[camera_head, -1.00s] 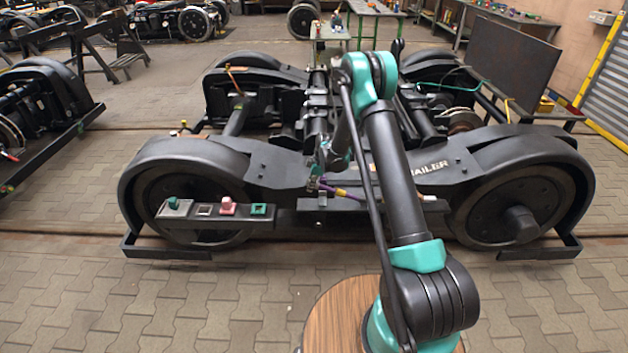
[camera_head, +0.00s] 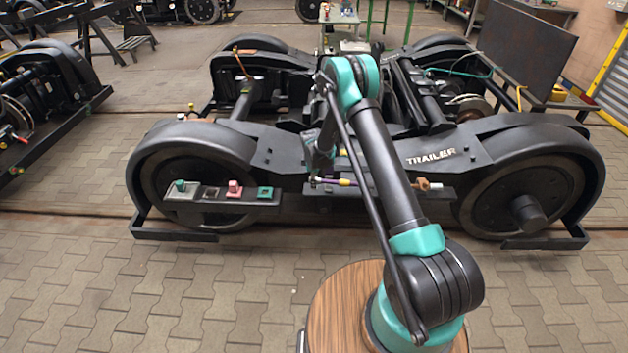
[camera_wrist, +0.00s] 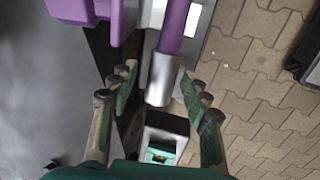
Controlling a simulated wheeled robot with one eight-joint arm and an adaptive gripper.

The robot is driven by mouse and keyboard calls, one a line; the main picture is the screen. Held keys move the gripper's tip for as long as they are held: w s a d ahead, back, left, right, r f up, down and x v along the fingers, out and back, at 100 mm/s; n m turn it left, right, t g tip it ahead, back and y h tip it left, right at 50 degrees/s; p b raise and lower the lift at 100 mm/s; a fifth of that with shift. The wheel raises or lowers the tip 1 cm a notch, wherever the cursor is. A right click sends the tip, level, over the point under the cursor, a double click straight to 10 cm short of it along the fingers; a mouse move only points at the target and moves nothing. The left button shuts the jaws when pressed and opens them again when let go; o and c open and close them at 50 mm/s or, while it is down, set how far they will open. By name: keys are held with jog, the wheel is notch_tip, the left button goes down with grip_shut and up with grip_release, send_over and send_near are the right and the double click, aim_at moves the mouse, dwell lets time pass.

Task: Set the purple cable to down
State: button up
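The purple cable (camera_head: 330,181) lies roughly level along the front of the bogie in the head view, with a yellow part towards its right. In the wrist view the purple cable (camera_wrist: 175,28) runs down from the top and ends in a silver metal connector (camera_wrist: 161,80). My gripper (camera_wrist: 158,84) is open. Its two fingers stand either side of the connector, with a visible gap on each side. In the head view my arm hides part of the bogie and the gripper is hard to make out. A purple block (camera_wrist: 85,10) shows at the top left in the wrist view.
A ledge (camera_head: 222,197) left of the cable carries a green piece (camera_head: 180,186), a pink piece (camera_head: 234,188) and a green square socket (camera_head: 265,192). A brass fitting (camera_head: 424,184) shows right of my arm. The paved floor in front is clear.

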jog(key=shift+r, duration=0.1)
notch_tip(320, 180, up, 12)
jog(key=s, duration=0.2)
jog(key=shift+s+a+f, duration=0.15)
jog(key=shift+a+f, duration=0.05)
dwell(0.3)
